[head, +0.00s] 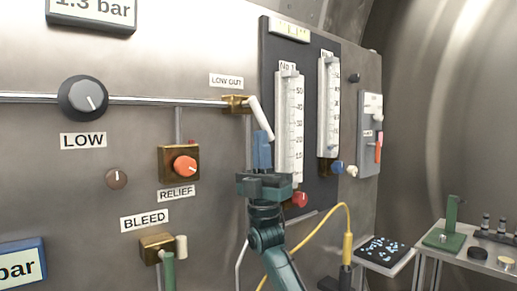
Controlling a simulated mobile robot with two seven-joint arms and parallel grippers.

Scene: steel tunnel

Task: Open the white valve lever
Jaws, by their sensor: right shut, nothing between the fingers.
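A white valve lever (260,119) sits on a brass valve body (236,104) under the "LOW OUT" label, at the right end of a horizontal pipe. The lever slants down and to the right from the valve. My right gripper (262,136) comes up from below, shut and empty. Its blue fingertips are right at the lever's lower end in the picture; I cannot tell whether they touch it. My left gripper is not in view.
A dark gauge board (268,72) with two scale tubes is just right of the lever. An orange RELIEF knob (186,166) and a BLEED valve with a pale lever (181,247) are lower left. A yellow hose (334,211) curves beside my arm; a table (478,238) stands at right.

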